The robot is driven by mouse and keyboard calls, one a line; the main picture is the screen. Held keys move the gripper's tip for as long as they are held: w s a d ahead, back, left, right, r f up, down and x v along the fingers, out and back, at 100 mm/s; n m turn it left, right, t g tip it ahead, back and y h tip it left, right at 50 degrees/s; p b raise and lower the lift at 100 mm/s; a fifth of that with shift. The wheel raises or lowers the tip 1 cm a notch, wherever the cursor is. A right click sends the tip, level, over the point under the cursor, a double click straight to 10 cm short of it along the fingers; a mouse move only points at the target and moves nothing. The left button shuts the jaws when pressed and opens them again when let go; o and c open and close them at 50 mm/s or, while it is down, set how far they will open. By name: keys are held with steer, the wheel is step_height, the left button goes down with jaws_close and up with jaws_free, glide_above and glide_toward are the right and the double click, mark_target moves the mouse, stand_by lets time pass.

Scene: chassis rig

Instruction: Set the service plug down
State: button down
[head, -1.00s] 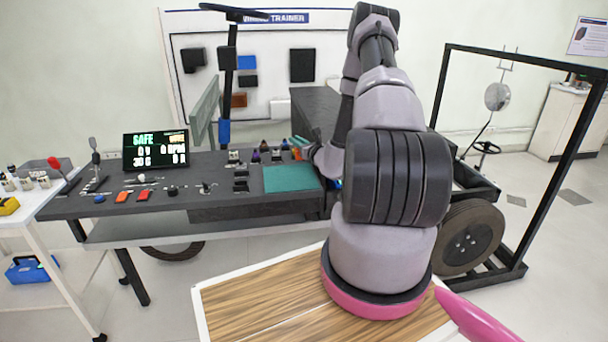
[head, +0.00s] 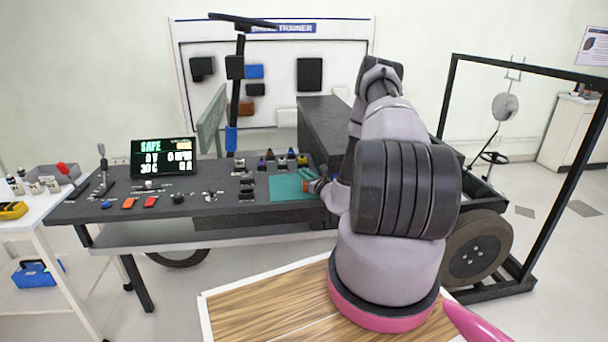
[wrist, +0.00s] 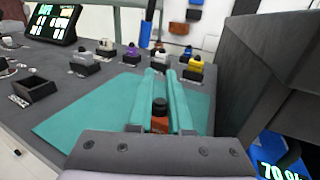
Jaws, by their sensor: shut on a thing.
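The service plug (wrist: 160,122), orange with a black top, sits between the two teal fingers of my gripper (wrist: 164,90) in the wrist view. My gripper is shut on it, and the fingers hide its sides. The teal mat (wrist: 85,112) lies below and around the fingers on the dark bench. In the head view, my gripper (head: 306,177) is at the right part of the teal mat (head: 290,190). Whether the plug touches the mat cannot be told.
Several plugs with coloured tops, one yellow (wrist: 194,65), stand in holders beyond the mat. An empty dark holder (wrist: 40,88) is left of it. A display (head: 162,157) reads SAFE. A large dark box (wrist: 265,70) rises close on the right. The mat's left part is clear.

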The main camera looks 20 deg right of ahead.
steer(key=shift+f, duration=0.2)
steer(key=c, duration=0.8)
jaws_free()
steer(key=shift+c, duration=0.2)
steer(key=shift+r, duration=0.15)
